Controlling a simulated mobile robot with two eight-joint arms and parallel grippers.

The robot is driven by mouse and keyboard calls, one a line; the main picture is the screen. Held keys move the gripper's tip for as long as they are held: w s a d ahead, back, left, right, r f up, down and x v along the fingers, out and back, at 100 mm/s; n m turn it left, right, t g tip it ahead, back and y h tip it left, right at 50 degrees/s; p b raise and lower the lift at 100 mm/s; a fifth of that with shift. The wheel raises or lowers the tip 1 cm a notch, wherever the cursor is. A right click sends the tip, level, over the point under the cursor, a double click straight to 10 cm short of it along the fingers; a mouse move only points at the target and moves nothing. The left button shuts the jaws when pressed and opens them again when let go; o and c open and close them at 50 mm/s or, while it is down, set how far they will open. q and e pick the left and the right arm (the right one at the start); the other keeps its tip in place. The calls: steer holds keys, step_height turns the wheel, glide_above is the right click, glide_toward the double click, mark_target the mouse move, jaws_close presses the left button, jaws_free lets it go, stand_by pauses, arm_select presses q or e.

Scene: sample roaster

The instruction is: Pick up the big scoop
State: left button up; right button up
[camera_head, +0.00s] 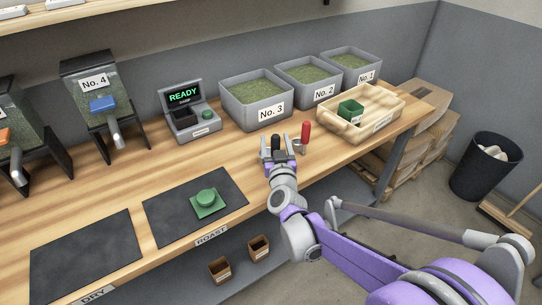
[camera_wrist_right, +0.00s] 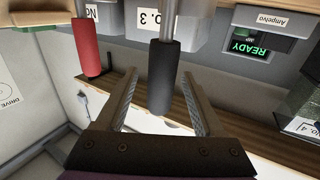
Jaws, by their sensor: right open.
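Two scoops with upright handles stand on the wooden bench, one with a black handle (camera_wrist_right: 162,72) and one with a red handle (camera_head: 305,131). I cannot tell from their size which is the big scoop. My right gripper (camera_head: 278,152) is open, with its fingers reaching toward the black-handled scoop. In the right wrist view the black handle shows between the two spread fingers (camera_wrist_right: 157,90), and no grip on it shows. The red handle (camera_wrist_right: 87,46) is to the left there, outside the fingers. The scoop bowls are mostly hidden. My left gripper is not in view.
Grey bean bins, including No. 3 (camera_head: 257,114), stand behind the scoops. A wooden tray (camera_head: 390,123) with a green cup (camera_head: 350,111) is to the right. A READY scale (camera_head: 188,123) stands to the left. A green lidded item (camera_head: 206,203) sits on a dark mat (camera_head: 160,224).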

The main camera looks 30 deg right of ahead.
steer(key=shift+x, duration=1.1)
jaws_close()
